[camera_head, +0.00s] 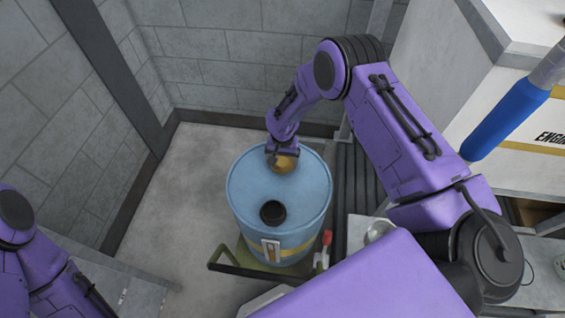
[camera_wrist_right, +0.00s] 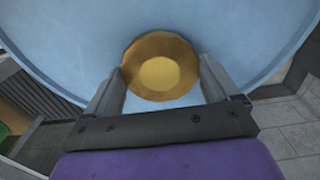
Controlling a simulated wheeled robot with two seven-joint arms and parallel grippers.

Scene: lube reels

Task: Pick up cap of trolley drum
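The blue drum (camera_head: 250,189) stands upright on a low trolley (camera_head: 232,265). A round brass-coloured cap (camera_head: 283,164) is at the far part of its top. A dark round cap or opening (camera_head: 273,212) is nearer its front edge. My right gripper (camera_head: 280,155) reaches down over the brass cap and partly hides it. In the right wrist view the brass cap (camera_wrist_right: 160,68) lies between the two fingertips (camera_wrist_right: 160,72), with almost no gap at its sides. Whether the fingers press on it cannot be told. My left arm shows at lower left, its gripper out of frame.
Grey block walls (camera_head: 235,60) close in behind and left of the drum. The floor (camera_head: 180,180) left of the drum is clear. A red-and-white part (camera_head: 324,248) stands at the trolley's right. A white cabinet (camera_head: 520,130) and a blue cylinder (camera_head: 505,122) are at right.

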